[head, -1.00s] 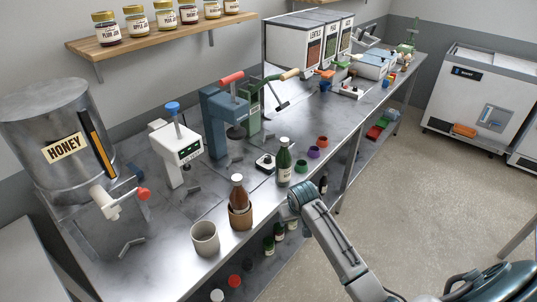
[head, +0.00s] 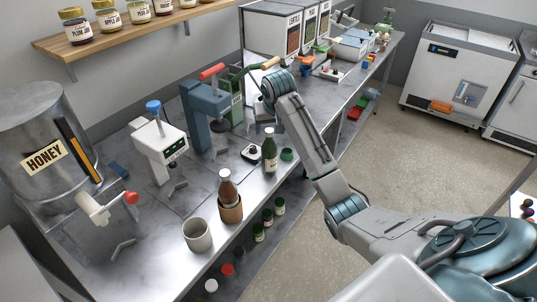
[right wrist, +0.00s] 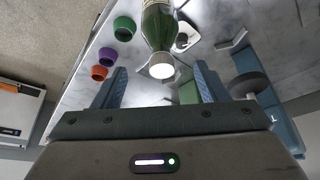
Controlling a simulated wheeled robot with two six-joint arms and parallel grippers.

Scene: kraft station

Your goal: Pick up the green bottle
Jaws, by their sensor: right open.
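The green bottle (head: 270,152) stands upright on the metal counter (head: 200,188), with a white cap and a pale label. My right gripper (head: 266,122) is above and close to the bottle, partly hidden by my own arm in the head view. In the right wrist view, the gripper (right wrist: 160,78) is open, its two blue fingers apart. The bottle (right wrist: 158,28) lies ahead with its cap near the gap between the fingertips. Nothing is held. My left gripper is not in view.
A brown bottle (head: 226,186) in a cardboard-coloured holder and a grey cup (head: 197,236) stand nearer the front. A green ring (head: 287,155) and a small black-and-white device (head: 251,153) sit beside the green bottle. A blue press (head: 207,115) stands behind.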

